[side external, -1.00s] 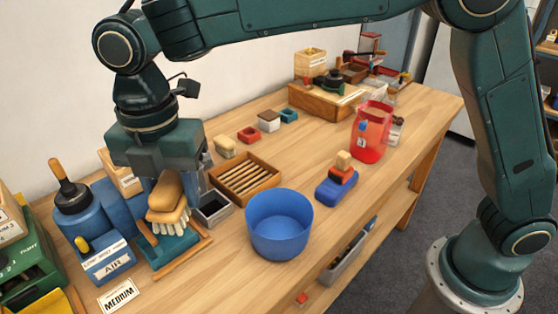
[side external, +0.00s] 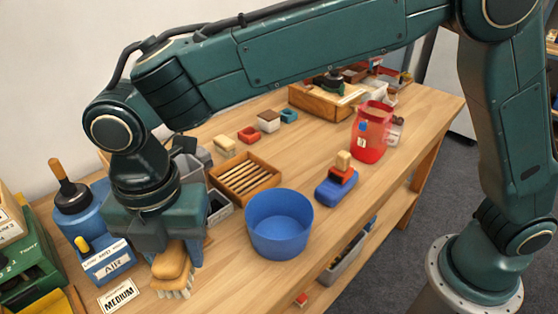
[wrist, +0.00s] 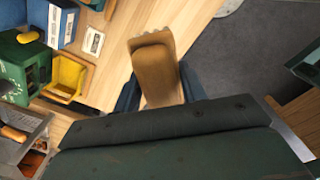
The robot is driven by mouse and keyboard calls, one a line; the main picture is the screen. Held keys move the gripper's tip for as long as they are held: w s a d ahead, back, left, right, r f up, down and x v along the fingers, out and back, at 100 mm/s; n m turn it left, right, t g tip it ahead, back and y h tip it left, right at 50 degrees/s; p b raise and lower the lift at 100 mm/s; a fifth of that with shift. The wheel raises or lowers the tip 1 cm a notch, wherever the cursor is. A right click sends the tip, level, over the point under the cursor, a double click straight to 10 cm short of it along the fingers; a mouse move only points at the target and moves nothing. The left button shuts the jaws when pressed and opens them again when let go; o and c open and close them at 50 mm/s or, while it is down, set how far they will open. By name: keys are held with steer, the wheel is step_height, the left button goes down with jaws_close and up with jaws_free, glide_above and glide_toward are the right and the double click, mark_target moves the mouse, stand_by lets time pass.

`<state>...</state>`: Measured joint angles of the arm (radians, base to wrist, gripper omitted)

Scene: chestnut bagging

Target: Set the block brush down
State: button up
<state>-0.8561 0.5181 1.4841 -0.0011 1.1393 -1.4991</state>
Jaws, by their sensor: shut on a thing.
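The block brush (side external: 172,264) has a tan wooden back and pale bristles that point down. My gripper (side external: 170,250) is shut on it near the front edge of the table, to the right of the MEDIUM card. In the wrist view the brush (wrist: 155,68) sits between my two dark fingers, and grey floor shows beyond it. I cannot tell whether the bristles touch the tabletop. My gripper and arm hide part of the table behind the brush.
The MEDIUM card (side external: 119,295) lies left of the brush, with the blue AIR box (side external: 107,262) behind it. A blue bowl (side external: 279,226) stands to the right. A slatted wooden tray (side external: 245,181) lies behind the bowl. Bare wood shows around the bowl.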

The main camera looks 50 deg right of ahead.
mark_target(181, 265)
step_height(181, 265, down, 11)
stand_by(0.3)
steer(key=shift+f, duration=2.15)
steer(key=shift+f, duration=0.15)
steer(key=o, duration=1)
step_height(181, 265, up, 12)
steer(key=shift+r, duration=0.2)
